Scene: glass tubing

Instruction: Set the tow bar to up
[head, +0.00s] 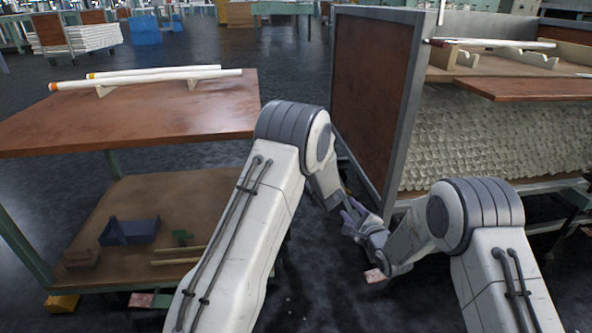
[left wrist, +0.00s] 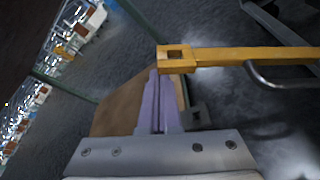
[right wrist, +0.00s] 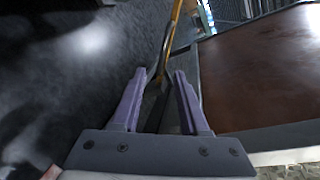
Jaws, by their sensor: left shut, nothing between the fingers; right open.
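The tow bar is a yellow bar (left wrist: 245,57) with a square hole in its end block, in the left wrist view. A yellow bar also runs down from the top of the right wrist view (right wrist: 174,30). My left gripper (left wrist: 158,74) is shut and empty, its tips at the bar's end block; I cannot tell whether they touch. My right gripper (right wrist: 160,74) is open, with the lower end of the yellow bar beyond and between its tips. In the head view my right gripper (head: 352,217) is low beside the framed cart; the left one is mostly hidden there.
A cart with a brown side panel (head: 372,100) stands close to the right of my grippers, loaded with tubing. A two-level cart (head: 150,125) stands at left, with white tubes (head: 150,78) on top and a blue bin (head: 130,231) below. Dark floor lies between them.

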